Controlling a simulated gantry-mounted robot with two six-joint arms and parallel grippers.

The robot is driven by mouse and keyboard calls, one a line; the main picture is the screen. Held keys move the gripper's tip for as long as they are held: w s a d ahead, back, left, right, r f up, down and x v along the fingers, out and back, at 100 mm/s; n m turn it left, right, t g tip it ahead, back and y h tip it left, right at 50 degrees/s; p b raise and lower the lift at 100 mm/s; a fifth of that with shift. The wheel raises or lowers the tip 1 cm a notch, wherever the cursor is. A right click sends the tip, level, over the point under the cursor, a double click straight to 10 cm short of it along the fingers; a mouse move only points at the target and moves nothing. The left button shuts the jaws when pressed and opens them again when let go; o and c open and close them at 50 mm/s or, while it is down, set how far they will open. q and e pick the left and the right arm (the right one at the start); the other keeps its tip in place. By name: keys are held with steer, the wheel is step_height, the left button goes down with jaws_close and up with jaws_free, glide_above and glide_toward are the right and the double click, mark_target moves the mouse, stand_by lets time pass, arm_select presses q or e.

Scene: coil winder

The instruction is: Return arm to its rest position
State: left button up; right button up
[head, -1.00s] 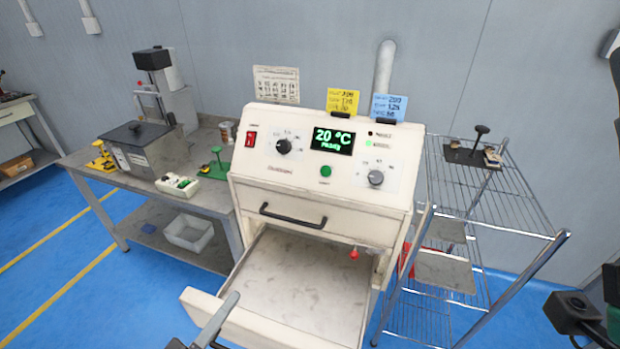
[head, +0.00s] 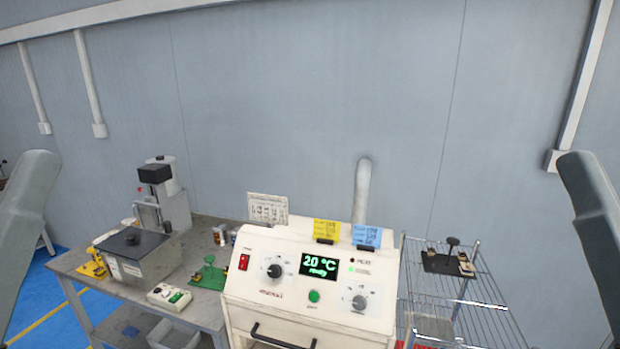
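Grey links of my own arms stand at the far left and far right edges of the head view. Both grippers are outside the picture, so their fingers and anything in them are hidden. The cream oven-like machine (head: 325,318) stands at the bottom centre. Its display (head: 319,266) reads 20 °C and "ready", above a green button (head: 314,296). Its black handle (head: 282,338) is at the lower edge, and the front below that is cut off.
A grey workbench (head: 205,300) on the left carries a lidded grey box (head: 140,262), a small control box (head: 169,297) and a green fixture (head: 209,274). A wire rack (head: 470,317) with a dark fixture (head: 447,262) stands right. The wall space above is clear.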

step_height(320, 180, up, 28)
steer(key=p, duration=2.5)
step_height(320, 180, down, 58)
steer(key=b, duration=5.8)
